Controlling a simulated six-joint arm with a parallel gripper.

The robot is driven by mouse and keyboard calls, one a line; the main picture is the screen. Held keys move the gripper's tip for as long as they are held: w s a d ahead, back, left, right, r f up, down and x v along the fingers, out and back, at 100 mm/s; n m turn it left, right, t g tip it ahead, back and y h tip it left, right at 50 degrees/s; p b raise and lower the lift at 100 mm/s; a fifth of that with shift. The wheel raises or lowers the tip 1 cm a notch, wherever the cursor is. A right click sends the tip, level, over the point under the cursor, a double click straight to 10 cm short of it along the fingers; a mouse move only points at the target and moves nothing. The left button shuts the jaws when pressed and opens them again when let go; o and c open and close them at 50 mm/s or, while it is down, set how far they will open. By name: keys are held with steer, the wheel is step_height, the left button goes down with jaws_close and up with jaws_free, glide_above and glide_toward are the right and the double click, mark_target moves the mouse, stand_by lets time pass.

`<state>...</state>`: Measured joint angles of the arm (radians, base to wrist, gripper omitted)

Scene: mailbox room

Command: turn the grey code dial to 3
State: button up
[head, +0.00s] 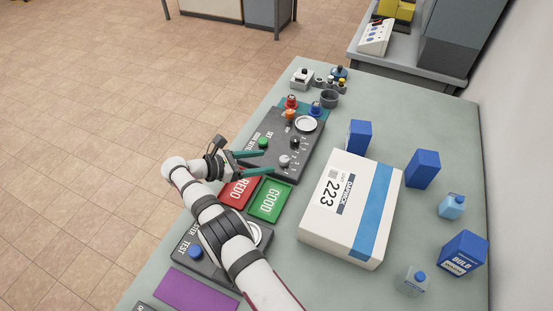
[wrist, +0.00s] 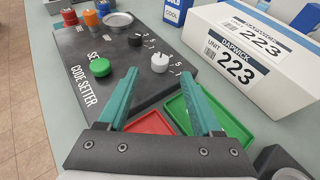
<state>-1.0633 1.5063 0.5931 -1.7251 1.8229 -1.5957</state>
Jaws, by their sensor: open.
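The dark code setter panel (head: 265,152) lies on the table. Its grey code dial (wrist: 159,62) is a light grey knob with numbers beside it, at the panel's near right; it also shows in the head view (head: 284,161). My gripper (wrist: 165,88) is open and empty, its teal fingers spread. In the wrist view the grey dial appears beyond and between the fingertips, apart from them. The dial's exact pointer setting is too small to tell. A black dial (wrist: 135,40) and a green button (wrist: 100,67) are on the same panel.
A red REDO tray (head: 238,191) and a green GOOD tray (head: 270,200) lie just in front of the panel. A large white box (head: 322,225) marked 223 stands to the right. Coloured knobs and a round dish (head: 306,124) are at the panel's far end.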

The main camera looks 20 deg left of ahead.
mark_target(283, 160)
steer(key=v, duration=0.5)
steer(key=shift+r, duration=0.1)
steer(key=shift+s+a+r, duration=0.1)
steer(key=shift+r, duration=0.2)
steer(key=s+d+n+t+y, duration=0.2)
steer(key=s+d+n+y, duration=0.2)
steer(key=s+n+y, duration=0.1)
steer(key=x, duration=1.5)
steer(key=shift+w+r, duration=0.15)
steer(key=shift+r, duration=0.2)
steer(key=shift+m, duration=0.3)
jaws_close()
